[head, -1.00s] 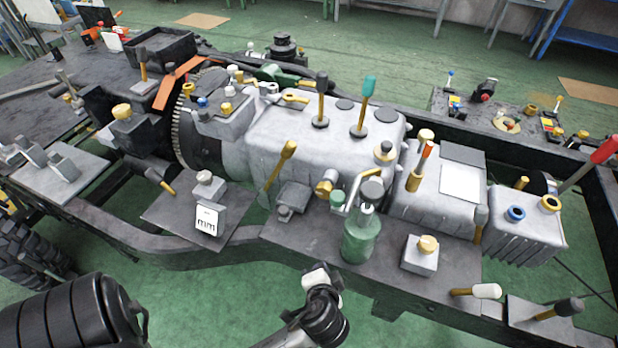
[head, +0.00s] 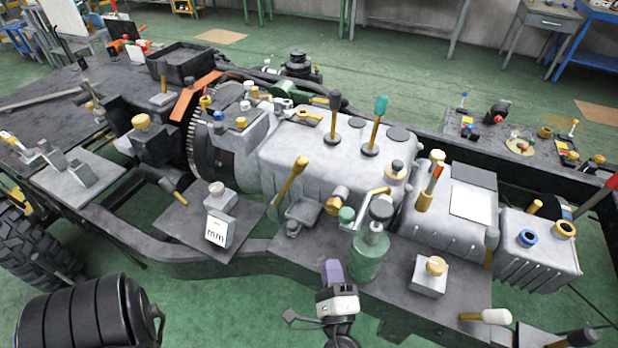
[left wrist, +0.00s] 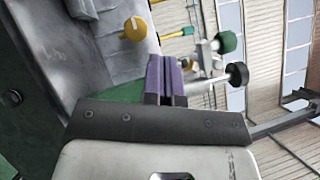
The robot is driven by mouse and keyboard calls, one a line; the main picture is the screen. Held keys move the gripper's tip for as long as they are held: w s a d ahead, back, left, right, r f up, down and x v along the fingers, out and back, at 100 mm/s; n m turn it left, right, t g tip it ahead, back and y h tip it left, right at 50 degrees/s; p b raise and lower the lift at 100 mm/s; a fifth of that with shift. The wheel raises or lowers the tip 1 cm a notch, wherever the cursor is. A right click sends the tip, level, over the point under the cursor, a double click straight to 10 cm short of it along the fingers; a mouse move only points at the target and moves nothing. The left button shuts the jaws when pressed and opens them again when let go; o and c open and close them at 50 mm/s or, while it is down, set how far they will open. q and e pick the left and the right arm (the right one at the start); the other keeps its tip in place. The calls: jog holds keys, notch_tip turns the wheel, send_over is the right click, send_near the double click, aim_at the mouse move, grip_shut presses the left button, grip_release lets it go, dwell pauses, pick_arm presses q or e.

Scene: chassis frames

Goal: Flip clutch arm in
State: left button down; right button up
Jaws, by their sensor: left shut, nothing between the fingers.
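A brass-coloured lever (head: 288,182) leans up and to the right on the near side of the grey gearbox housing (head: 320,155). It looks like the clutch arm, but I cannot tell for sure. My left gripper (head: 332,270) has purple fingers, shut and empty, pointing up at the near edge of the chassis. It is below and to the right of the lever, apart from it. In the left wrist view the shut fingers (left wrist: 166,76) have nothing between them. A yellow knob (left wrist: 135,28) lies beyond them to the left. My right gripper does not show.
A green bottle-like part (head: 369,255) stands close to the right of my left gripper. A grey block with a yellow knob (head: 429,280) is further right. A block marked "mm" (head: 219,228) stands on a plate to the left.

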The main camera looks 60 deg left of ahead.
pick_arm(q)
jog(key=shift+a, duration=0.1)
jog(key=s+a+r+b+x, duration=0.1)
jog(key=s+b+x, duration=0.1)
jog(key=x, duration=2)
jog(key=shift+a+b, duration=0.25)
jog(key=shift+b, duration=0.35)
jog(key=shift+s+r, duration=0.1)
jog(key=shift+r, duration=0.1)
